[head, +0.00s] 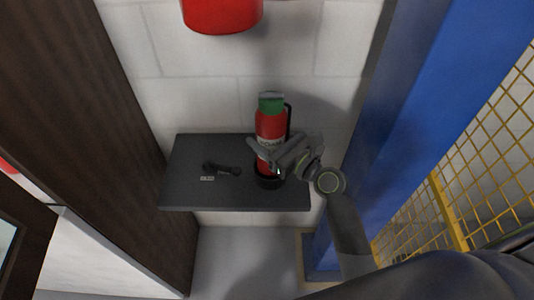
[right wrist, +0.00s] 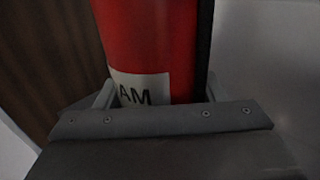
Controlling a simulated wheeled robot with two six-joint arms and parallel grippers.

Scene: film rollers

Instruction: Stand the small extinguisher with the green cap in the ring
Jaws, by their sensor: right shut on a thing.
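The small red extinguisher (head: 270,124) with the green cap (head: 271,103) stands upright at the right part of a dark shelf. Its lower end is at the black ring (head: 268,181); my gripper hides part of it, and I cannot tell whether it rests fully on the shelf inside the ring. My right gripper (head: 272,156) is shut on the extinguisher's body from the right. In the right wrist view the red body (right wrist: 150,45) with a white label reading "AM" fills the space between the fingers. My left gripper is not in view.
The dark shelf (head: 185,170) holds a small black tool (head: 222,168) and a small label left of the ring. A larger red object (head: 222,12) hangs on the wall above. A brown panel stands at left, a blue post (head: 400,110) and yellow mesh at right.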

